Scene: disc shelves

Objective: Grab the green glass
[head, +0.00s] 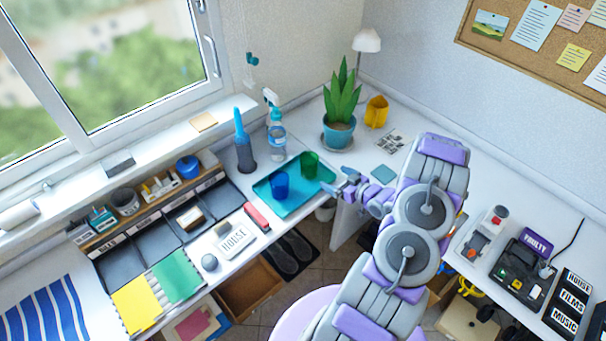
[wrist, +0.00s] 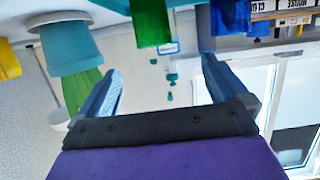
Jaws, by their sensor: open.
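The green glass (head: 310,163) stands upright on the teal tray (head: 296,205), towards its right back. A blue glass (head: 280,185) stands on the same tray, in front and to the left of it. My gripper (head: 336,179) is at the tray's right edge, close to the green glass but apart from it. In the wrist view, which looks upside down, the open fingers of my gripper (wrist: 160,66) have nothing between them. The green glass (wrist: 151,22) appears beyond the fingertips, and the blue glass (wrist: 230,15) is to its right.
A potted plant (head: 340,134) stands behind the gripper, with a yellow holder (head: 376,112) beside it. A red stapler-like object (head: 257,217) lies left of the tray. A small teal square (head: 384,174) lies right of the gripper.

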